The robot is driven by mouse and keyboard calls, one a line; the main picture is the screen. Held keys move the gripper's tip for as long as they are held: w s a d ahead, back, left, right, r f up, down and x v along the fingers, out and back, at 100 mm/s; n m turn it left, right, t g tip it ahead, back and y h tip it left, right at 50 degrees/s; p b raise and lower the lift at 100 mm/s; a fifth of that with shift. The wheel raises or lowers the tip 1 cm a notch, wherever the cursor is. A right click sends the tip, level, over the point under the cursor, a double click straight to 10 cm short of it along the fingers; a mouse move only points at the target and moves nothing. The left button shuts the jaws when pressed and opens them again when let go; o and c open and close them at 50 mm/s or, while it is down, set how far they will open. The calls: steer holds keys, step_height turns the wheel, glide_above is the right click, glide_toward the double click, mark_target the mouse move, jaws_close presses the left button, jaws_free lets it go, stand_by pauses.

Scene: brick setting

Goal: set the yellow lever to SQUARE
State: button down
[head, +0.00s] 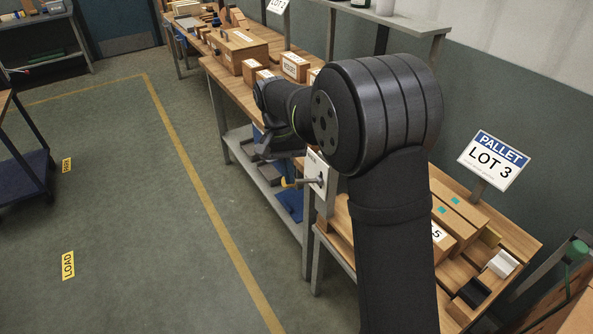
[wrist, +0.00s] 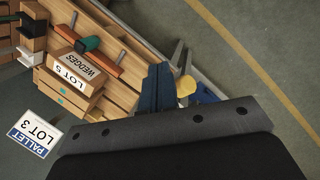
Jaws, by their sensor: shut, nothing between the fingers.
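The panel's markings are too small to read and partly hidden by my arm, so I cannot tell which mark the lever points to. In the wrist view, the lever's yellow round end (wrist: 186,86) shows just right of my fingers. My gripper (head: 264,150) is shut and empty, above and a little left of the lever in the head view. Its dark blue fingers (wrist: 157,80) lie together in the wrist view. The lever appears apart from them.
Boxes (head: 295,66) stand on the bench behind my arm. A carton labelled LOT 5 (wrist: 72,75) lies on a slatted wooden surface, near a PALLET LOT 3 sign (head: 492,160). A shelf (head: 270,185) runs below the bench. The floor (head: 160,220) at left is clear.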

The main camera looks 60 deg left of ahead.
steer(key=w+r+n+g+y, duration=0.5)
steer(key=w+r+n+y, duration=0.1)
steer(key=w, duration=0.4)
step_height(320, 180, up, 2)
steer(key=shift+r+n, duration=0.15)
steer(key=shift+n, duration=0.35)
glide_above(302, 180)
steer(key=s+d, duration=0.1)
steer(key=s, duration=0.2)
step_height(302, 180, down, 12)
steer(key=shift+w, duration=0.2)
steer(key=shift+d+f, duration=0.1)
steer(key=shift+f, duration=0.1)
